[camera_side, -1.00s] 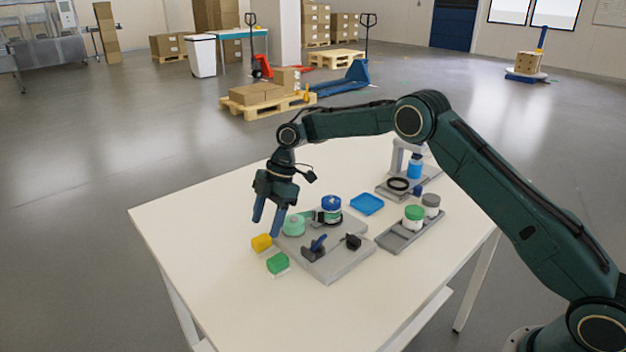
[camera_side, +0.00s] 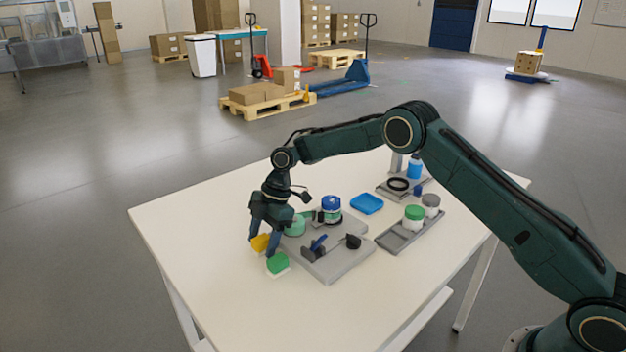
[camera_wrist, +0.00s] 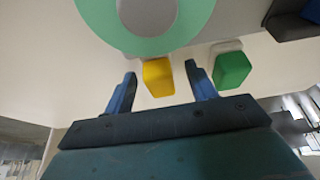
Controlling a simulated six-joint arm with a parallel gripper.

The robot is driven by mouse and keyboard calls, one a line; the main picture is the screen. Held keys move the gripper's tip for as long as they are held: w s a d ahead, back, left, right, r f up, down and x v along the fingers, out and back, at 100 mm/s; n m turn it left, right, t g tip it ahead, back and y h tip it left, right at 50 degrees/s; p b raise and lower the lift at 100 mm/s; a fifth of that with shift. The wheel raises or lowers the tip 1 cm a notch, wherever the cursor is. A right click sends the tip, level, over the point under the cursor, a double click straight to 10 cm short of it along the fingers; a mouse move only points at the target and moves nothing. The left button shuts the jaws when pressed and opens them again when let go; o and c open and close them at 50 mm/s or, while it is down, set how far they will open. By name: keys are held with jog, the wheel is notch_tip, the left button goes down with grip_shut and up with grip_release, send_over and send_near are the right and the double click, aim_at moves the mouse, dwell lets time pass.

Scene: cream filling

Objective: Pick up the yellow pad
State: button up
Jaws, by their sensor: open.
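The yellow pad (camera_side: 260,243) is a small block on the white table, left of the grey fixture board. It also shows in the wrist view (camera_wrist: 158,77), between the two blue fingers. My gripper (camera_side: 262,250) is open and low over the table, with its fingers around the yellow pad. Whether the fingertips touch the table cannot be told.
A green pad (camera_side: 278,263) with a white base lies close to the right finger. The table's left and front areas (camera_side: 200,225) are clear.

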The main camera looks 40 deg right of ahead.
aim_at(266, 236)
jog(key=c, duration=1.1)
jog(key=shift+o, duration=0.2)
jog(key=shift+r, duration=0.1)
jog(key=shift+r, duration=4.95)
jog(key=shift+o, duration=1.3)
jog(key=shift+c, duration=0.9)
jog(key=shift+d+r, duration=0.2)
jog(key=shift+d, duration=0.3)
jog(key=s+d+r, duration=0.2)
jog(key=d+r, duration=0.1)
jog(key=d, duration=0.4)
jog(key=s+d+r, duration=0.2)
jog(key=d+r, duration=0.1)
jog(key=d, duration=0.4)
jog(key=shift+s+d, duration=0.3)
jog(key=shift+d, duration=0.05)
